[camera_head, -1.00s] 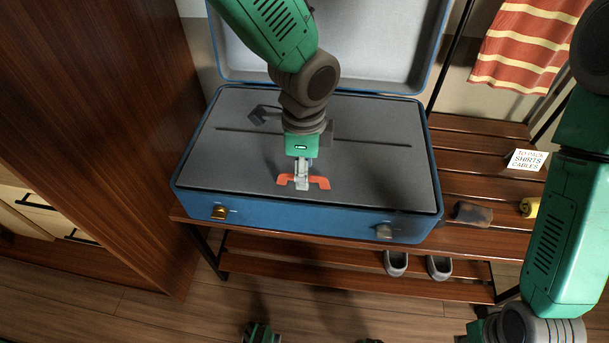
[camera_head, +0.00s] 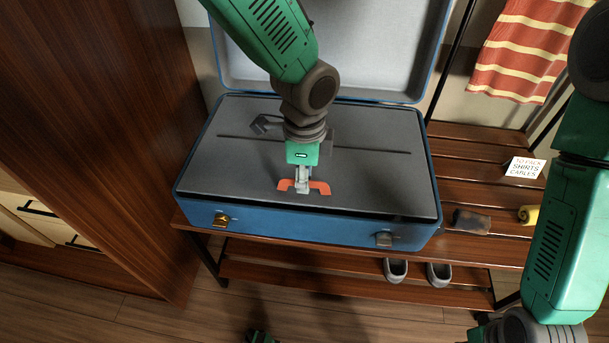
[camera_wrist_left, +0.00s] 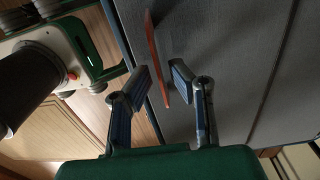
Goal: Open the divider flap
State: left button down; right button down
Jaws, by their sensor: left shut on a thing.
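The grey divider flap (camera_head: 235,165) covers the inside of the open blue suitcase (camera_head: 290,223). It has an orange pull handle (camera_head: 322,187) near its front edge. My left gripper (camera_head: 303,186) reaches down from above and is shut on the middle of the handle. In the left wrist view, the handle (camera_wrist_left: 153,50) runs between the fingers of the left gripper (camera_wrist_left: 160,84). A dark gap shows under the flap's front edge, widest at the right, so the flap is slightly raised. What lies under the flap is hidden. My right gripper is out of view.
The suitcase lid (camera_head: 400,50) stands open behind. The suitcase rests on a slatted wooden rack (camera_head: 460,170) holding a white card (camera_head: 525,167), a dark roll (camera_head: 472,221) and a yellow roll (camera_head: 528,214). Shoes (camera_head: 438,272) are below. A wooden cabinet (camera_head: 90,130) stands at left.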

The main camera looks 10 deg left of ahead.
pick_arm(q)
jog(key=w+r+g+p, duration=0.1)
jog(key=w+r+p, duration=0.3)
jog(key=r+p, duration=0.3)
jog(key=w+r+g+p, duration=0.1)
jog(key=w+r+p, duration=0.3)
jog(key=r+p, duration=0.4)
jog(key=shift+w+a+r, duration=0.15)
jog(key=shift+w+r, duration=0.05)
jog(key=shift+r, duration=0.3)
